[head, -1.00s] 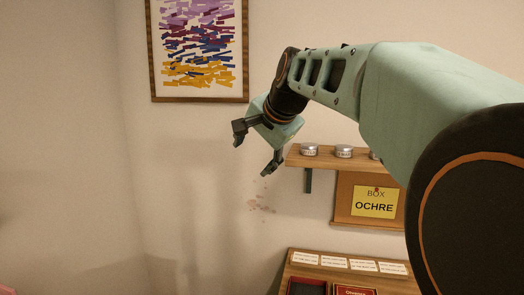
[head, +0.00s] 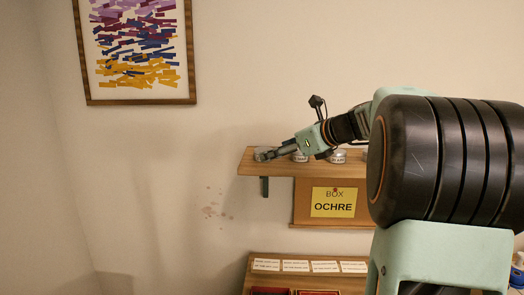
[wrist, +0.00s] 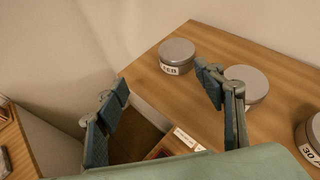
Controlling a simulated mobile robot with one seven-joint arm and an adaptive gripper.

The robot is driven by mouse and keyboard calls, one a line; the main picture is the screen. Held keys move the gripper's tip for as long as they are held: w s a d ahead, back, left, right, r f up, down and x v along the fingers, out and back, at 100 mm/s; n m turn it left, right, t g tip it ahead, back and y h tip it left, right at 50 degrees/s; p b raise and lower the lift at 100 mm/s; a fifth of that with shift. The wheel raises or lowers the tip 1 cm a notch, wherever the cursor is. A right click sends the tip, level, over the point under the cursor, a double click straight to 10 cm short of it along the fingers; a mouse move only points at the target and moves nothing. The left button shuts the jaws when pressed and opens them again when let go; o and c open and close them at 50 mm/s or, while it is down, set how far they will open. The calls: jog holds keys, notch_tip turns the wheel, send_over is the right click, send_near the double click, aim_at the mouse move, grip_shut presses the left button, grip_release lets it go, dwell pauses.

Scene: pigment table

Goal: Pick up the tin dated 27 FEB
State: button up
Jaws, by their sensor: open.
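Several round silver tins with white labels stand on a wooden shelf (head: 280,170). In the wrist view the farthest tin (wrist: 177,54) stands near the shelf's end; its label is small and seems to end in FEB, with the day not clearly legible. A second tin (wrist: 247,80) stands beside it, partly hidden behind my right finger. A third tin (wrist: 309,128) at the right edge shows "30" on its label. My gripper (wrist: 158,86) is open and empty, its fingers spread short of the farthest tin. In the head view my gripper (head: 272,155) is at the shelf's left end, partly covering the tins.
A lower wooden unit (head: 258,283) with white cards stands below. A framed picture (head: 137,98) hangs on the wall at left.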

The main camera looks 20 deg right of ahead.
aim_at(264, 149)
jog(key=shift+w+d+r+m+t, duration=0.1)
jog(key=shift+d+r+m+t, duration=0.1)
jog(key=shift+d+m, duration=0.3)
jog(key=shift+w+d+r+m+t, duration=0.1)
jog(key=shift+d+r+m+t, duration=0.15)
jog(key=shift+d, duration=0.45)
jog(key=shift+w+f, duration=0.2)
jog(key=shift+w, duration=0.1)
jog(key=p+x, duration=0.2)
jog(key=x, duration=0.8)
jog(key=shift+c, duration=0.6)
jog(key=c, duration=1.2)
